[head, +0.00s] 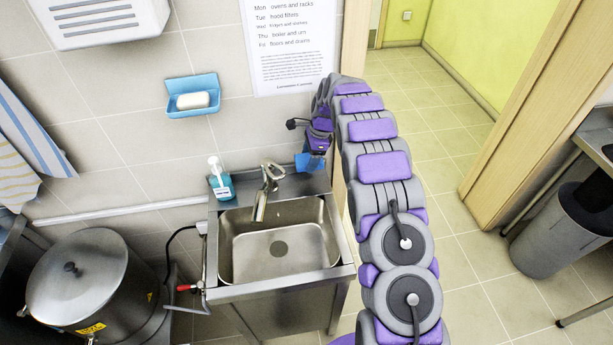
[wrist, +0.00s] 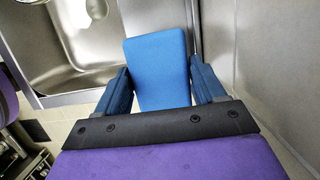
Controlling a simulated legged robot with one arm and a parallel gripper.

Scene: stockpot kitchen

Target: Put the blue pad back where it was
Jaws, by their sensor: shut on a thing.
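The blue pad (wrist: 157,68) is a flat blue block between the two fingers of my gripper (wrist: 158,90) in the wrist view. My gripper is shut on it. In the head view the pad (head: 309,163) shows as a small blue shape below my gripper (head: 313,152). It is over the right back corner of the sink unit, near the tiled wall. I cannot tell whether the pad touches the steel ledge beneath it.
The steel sink (head: 280,240) has a tap (head: 265,190) and a soap bottle (head: 221,180) along its back edge. A blue soap dish (head: 192,95) hangs on the wall. A large lidded pot (head: 85,285) stands at left. A bin (head: 565,230) stands at right. The floor behind my arm is clear.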

